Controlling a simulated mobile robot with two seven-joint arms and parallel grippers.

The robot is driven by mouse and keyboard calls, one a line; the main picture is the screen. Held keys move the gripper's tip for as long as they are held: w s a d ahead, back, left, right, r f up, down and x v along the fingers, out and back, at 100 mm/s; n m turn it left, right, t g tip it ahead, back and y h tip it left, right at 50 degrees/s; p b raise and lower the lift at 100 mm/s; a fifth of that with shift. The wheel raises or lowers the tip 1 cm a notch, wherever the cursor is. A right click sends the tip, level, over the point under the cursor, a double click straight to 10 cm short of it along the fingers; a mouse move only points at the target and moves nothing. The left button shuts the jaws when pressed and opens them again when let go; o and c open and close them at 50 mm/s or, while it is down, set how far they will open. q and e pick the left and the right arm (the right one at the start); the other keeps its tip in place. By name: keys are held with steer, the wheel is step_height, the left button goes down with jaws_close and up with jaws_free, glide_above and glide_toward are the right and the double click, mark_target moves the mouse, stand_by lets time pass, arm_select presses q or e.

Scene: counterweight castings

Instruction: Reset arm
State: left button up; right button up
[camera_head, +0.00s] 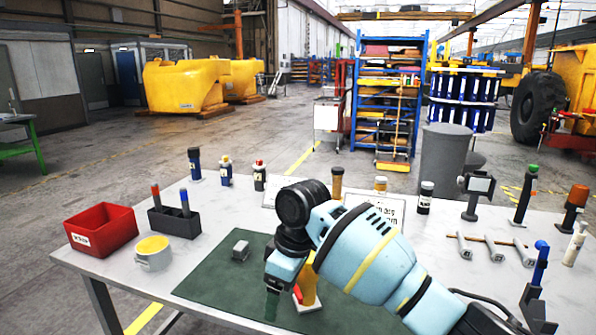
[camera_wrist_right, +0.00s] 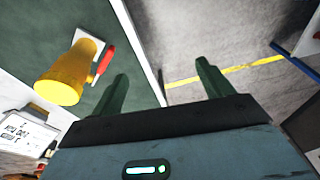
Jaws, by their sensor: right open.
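My right arm, light blue with a dark wrist, reaches in from the lower right of the head view. Its gripper (camera_head: 272,300) points down over the front part of the green mat (camera_head: 222,292). In the right wrist view the green fingers of the right gripper (camera_wrist_right: 163,90) stand wide apart with nothing between them. A yellow cylinder on a pale base (camera_head: 309,287) is just right of the gripper, partly hidden by the arm. In the wrist view the yellow cylinder (camera_wrist_right: 62,78) stands beside the left finger, apart from it. My left gripper is not in view.
A small grey block (camera_head: 240,251) lies on the mat. A red bin (camera_head: 101,229), a dark caddy (camera_head: 174,221) and a white pot with a yellow top (camera_head: 153,252) stand at left. Several bottles line the back. Tools and stands (camera_head: 525,195) crowd the right side.

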steer(key=s+a+f+m+t+y, duration=0.1)
steer(key=s+f+m+y, duration=0.15)
steer(key=f, duration=0.75)
steer(key=s+a+f+m+y, duration=0.1)
steer(key=s+f+y, duration=0.15)
steer(key=f, duration=0.75)
steer(key=s+d+f+m+t, duration=0.3)
steer(key=s+d+f+m, duration=0.15)
steer(key=s+f, duration=0.6)
steer(key=s+d+f+m+t+h, duration=0.2)
steer(key=s+d+f, duration=0.2)
steer(key=s+d, duration=0.25)
steer(key=s+d+f+m+t+h, duration=0.1)
steer(key=s+d+f, duration=0.3)
steer(key=s+d, duration=0.3)
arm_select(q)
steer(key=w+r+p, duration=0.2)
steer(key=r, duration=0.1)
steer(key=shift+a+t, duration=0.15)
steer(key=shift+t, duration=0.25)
arm_select(e)
steer(key=s+d+r+t+h, duration=0.1)
steer(key=s+d+r+h, duration=0.1)
steer(key=s+d+r, duration=0.2)
steer(key=s+d, duration=0.3)
steer(key=s, duration=0.2)
steer(key=shift+r+m+t, duration=0.3)
steer(key=shift+m, duration=0.1)
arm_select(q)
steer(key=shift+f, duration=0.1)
